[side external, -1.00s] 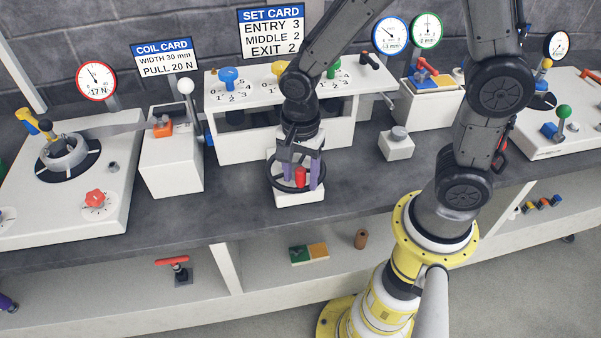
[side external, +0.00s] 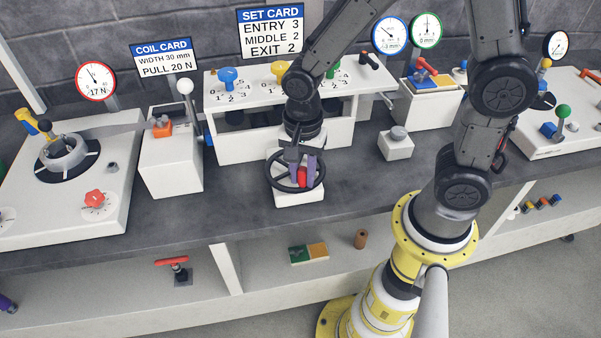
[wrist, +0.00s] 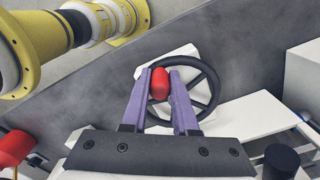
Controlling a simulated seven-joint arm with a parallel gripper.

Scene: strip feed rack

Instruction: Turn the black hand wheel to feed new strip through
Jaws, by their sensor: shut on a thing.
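The black hand wheel (side external: 269,172) lies on top of a white block (side external: 300,199) at the bench's front middle. It has a red knob (side external: 302,177), which also shows in the wrist view (wrist: 160,85). My gripper (side external: 305,165) reaches down to the wheel, its two purple fingers shut on the red knob, one on each side. In the wrist view the wheel rim (wrist: 217,88) curves to the right of the fingers.
A white rack (side external: 230,142) with coloured knobs stands just behind the wheel. A small white box with a grey button (side external: 398,143) is to the right. A white ball lever (side external: 186,87) stands to the left. The bench on either side of the wheel is clear.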

